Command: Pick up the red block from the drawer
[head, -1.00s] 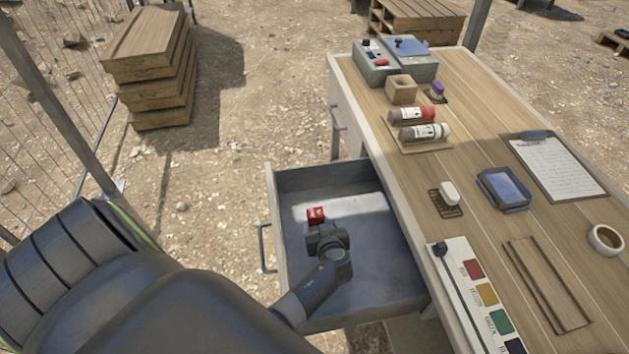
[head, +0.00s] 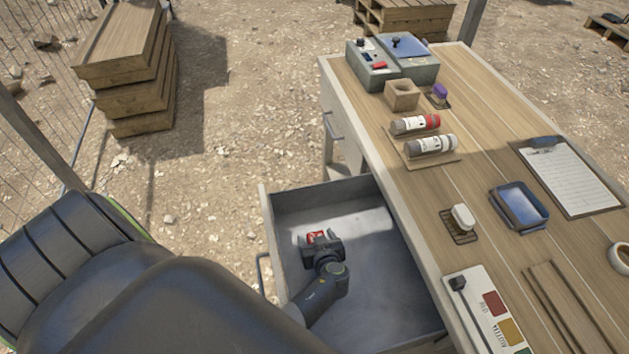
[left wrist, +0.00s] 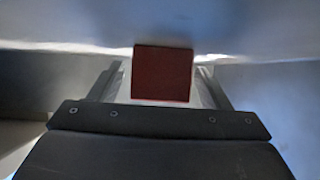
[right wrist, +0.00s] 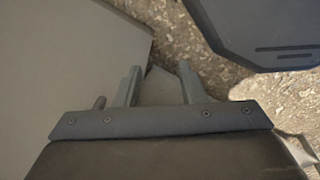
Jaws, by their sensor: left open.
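The red block (head: 317,236) lies in the open grey drawer (head: 385,270), toward the drawer's left side. My left gripper (head: 318,242) is down inside the drawer, its open fingers on either side of the block. In the left wrist view the block (left wrist: 163,73) sits between the two spread fingers of my left gripper (left wrist: 162,84), with gaps showing at both sides. My right gripper (right wrist: 158,85) shows only in the right wrist view, with its fingers apart and nothing between them, above ground and a pale panel.
The wooden table (head: 480,180) stands right of the drawer. It bears a grey device (head: 392,62), red and white cylinders (head: 428,133), a blue tray (head: 519,205), a clipboard (head: 570,178) and a colour-label board (head: 487,312). Stacked crates (head: 130,75) stand at the upper left.

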